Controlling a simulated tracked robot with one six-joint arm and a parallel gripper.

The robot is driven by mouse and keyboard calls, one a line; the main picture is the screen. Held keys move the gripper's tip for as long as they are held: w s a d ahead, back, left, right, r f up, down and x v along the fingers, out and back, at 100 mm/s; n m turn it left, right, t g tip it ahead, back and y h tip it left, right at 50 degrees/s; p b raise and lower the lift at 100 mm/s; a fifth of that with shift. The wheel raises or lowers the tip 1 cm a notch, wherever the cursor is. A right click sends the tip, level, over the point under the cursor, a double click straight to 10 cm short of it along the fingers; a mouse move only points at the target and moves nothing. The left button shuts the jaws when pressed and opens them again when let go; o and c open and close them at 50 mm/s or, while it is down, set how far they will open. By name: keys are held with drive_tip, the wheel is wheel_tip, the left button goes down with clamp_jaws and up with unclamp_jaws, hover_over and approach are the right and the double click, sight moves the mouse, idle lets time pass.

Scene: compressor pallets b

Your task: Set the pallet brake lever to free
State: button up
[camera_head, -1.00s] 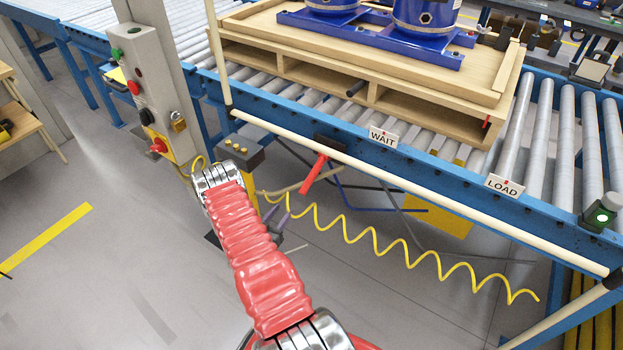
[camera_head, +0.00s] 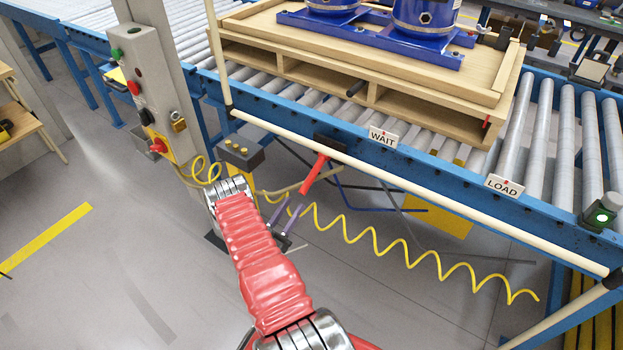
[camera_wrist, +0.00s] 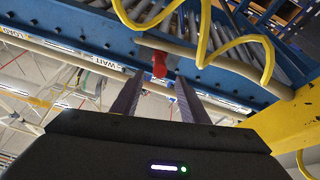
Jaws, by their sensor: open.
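The red brake lever (camera_head: 315,174) hangs from a dark mount on the blue conveyor side rail (camera_head: 440,196), between my gripper and the WAIT sign (camera_head: 382,137). It slants down to the left in the head view, and the LOAD sign (camera_head: 504,187) is farther right. My gripper (camera_head: 291,205) is open and empty, just below and left of the lever's lower end. In the wrist view the red lever (camera_wrist: 160,64) shows beyond and between the two fingertips of my gripper (camera_wrist: 158,82). I see no contact.
A wooden pallet (camera_head: 330,85) with blue compressors rests on the rollers. A cream rail (camera_head: 420,200) runs along the conveyor front. A coiled yellow hose (camera_head: 400,252) hangs below, and a control post (camera_head: 165,90) stands left. The floor at left is open.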

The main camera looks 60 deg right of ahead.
sight(311, 178)
drive_tip(key=x, duration=1.3)
drive_tip(key=shift+d+r, duration=0.15)
drive_tip(key=shift+d, duration=0.05)
clamp_jaws()
idle(0.4)
